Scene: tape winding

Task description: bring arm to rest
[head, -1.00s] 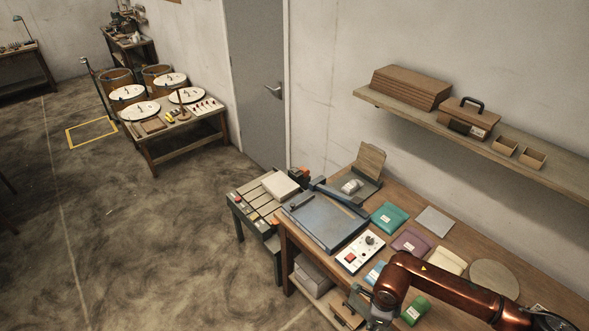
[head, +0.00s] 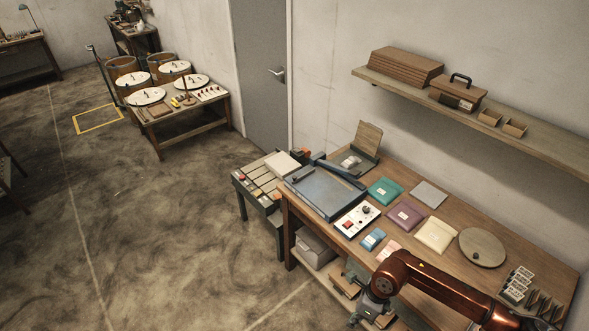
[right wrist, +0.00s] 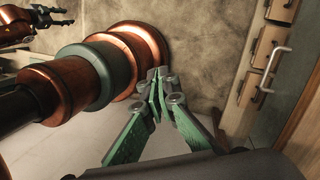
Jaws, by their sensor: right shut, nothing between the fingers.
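My right arm reaches in from the lower right of the head view, over the front of the workbench (head: 465,222). Its gripper (head: 362,314) hangs down beyond the bench's front edge, apart from the bench goods, beside the lower shelf. In the right wrist view the right gripper (right wrist: 158,82) has its green fingers shut with their tips together and nothing between them. My left arm is not in the head view. A copper and dark end part, apparently my left gripper (right wrist: 58,18), shows at the upper left of the right wrist view; its finger state is unclear.
On the bench lie a blue tray-like device (head: 325,190), a white control box (head: 357,219), coloured packets (head: 405,215) and a round wooden disc (head: 482,247). A wall shelf (head: 480,115) hangs above. The floor at left is open.

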